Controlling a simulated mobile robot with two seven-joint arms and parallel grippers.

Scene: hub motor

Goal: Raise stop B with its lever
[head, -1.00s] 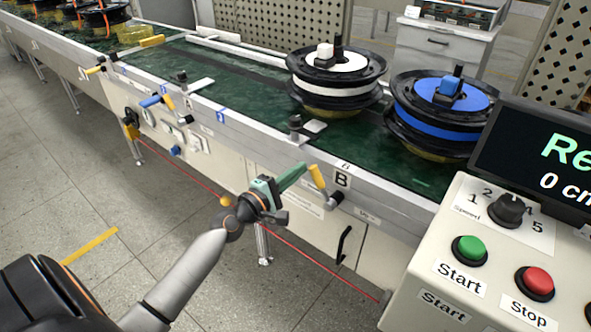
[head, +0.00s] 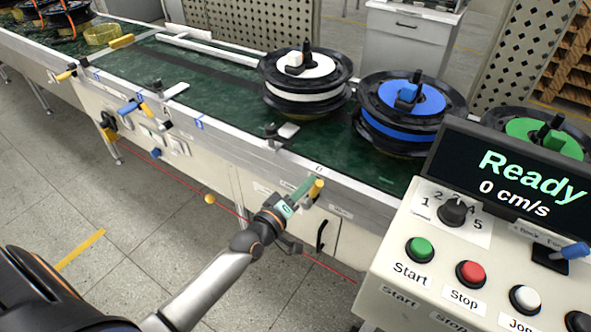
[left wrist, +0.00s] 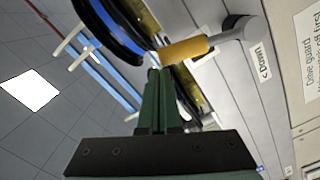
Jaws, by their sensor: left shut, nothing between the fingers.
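The lever for stop B has a yellow handle (head: 316,189) on the conveyor's front side. In the left wrist view the yellow handle (left wrist: 185,49) sits on a grey crank arm (left wrist: 238,29), near a "Down" label (left wrist: 262,60). My left gripper (head: 304,186) is shut and empty, its green fingers beside the handle. In the left wrist view its fingertips (left wrist: 155,72) lie close to the handle's free end; I cannot tell if they touch. A stop with a black post and pale plate (head: 288,130) is at the belt's near edge above the lever. My right gripper is not in view.
Spools with white (head: 304,65), blue (head: 408,98) and green (head: 545,135) hubs stand on the green belt. The control panel (head: 400,292) with a "Ready" screen (head: 510,172) stands at the right. Other levers (head: 130,106) line the conveyor's left part.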

